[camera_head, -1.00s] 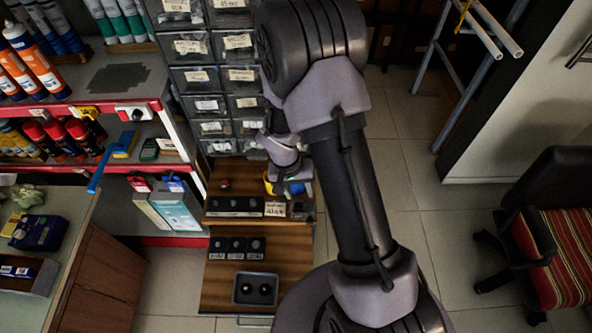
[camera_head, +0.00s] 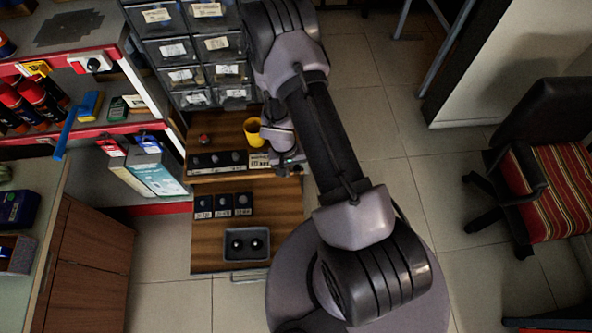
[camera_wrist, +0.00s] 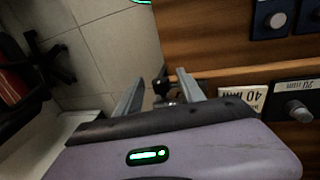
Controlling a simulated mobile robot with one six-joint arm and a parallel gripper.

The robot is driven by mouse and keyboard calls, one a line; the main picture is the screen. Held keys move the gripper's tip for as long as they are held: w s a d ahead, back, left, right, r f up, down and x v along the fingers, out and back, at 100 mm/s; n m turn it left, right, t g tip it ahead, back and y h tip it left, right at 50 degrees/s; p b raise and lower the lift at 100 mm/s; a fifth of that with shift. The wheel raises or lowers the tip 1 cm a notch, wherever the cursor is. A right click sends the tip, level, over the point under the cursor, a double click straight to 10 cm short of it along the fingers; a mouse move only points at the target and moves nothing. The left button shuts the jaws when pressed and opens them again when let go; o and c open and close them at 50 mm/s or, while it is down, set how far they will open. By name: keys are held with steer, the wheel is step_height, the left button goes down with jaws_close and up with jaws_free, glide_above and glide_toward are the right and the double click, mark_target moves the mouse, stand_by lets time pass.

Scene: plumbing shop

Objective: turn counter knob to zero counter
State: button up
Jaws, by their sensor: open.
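My gripper (camera_head: 290,167) is at the right end of the upper step of a wooden stand (camera_head: 280,203), beside a labelled panel. In the wrist view my gripper (camera_wrist: 163,88) is open, its two grey fingers apart. A small dark knob-like part (camera_wrist: 162,88) shows between the fingertips; I cannot tell whether they touch it. A grey round knob (camera_wrist: 298,110) sits under a "20 mm" label, beside a "40 mm" label (camera_wrist: 250,97). In the head view the panel carries a row of dark knobs (camera_head: 215,160). Which one is the counter knob is unclear, and no counter reading is legible.
A yellow cup (camera_head: 254,132) and a red knob (camera_head: 204,140) stand behind the panel. Several small knob boxes (camera_head: 223,205) and a grey tray (camera_head: 246,257) are on the lower step. Drawers (camera_head: 185,75) rise behind. A chair (camera_head: 545,160) stands right, with clear floor (camera_head: 400,170) between.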

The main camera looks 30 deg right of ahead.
jaws_close()
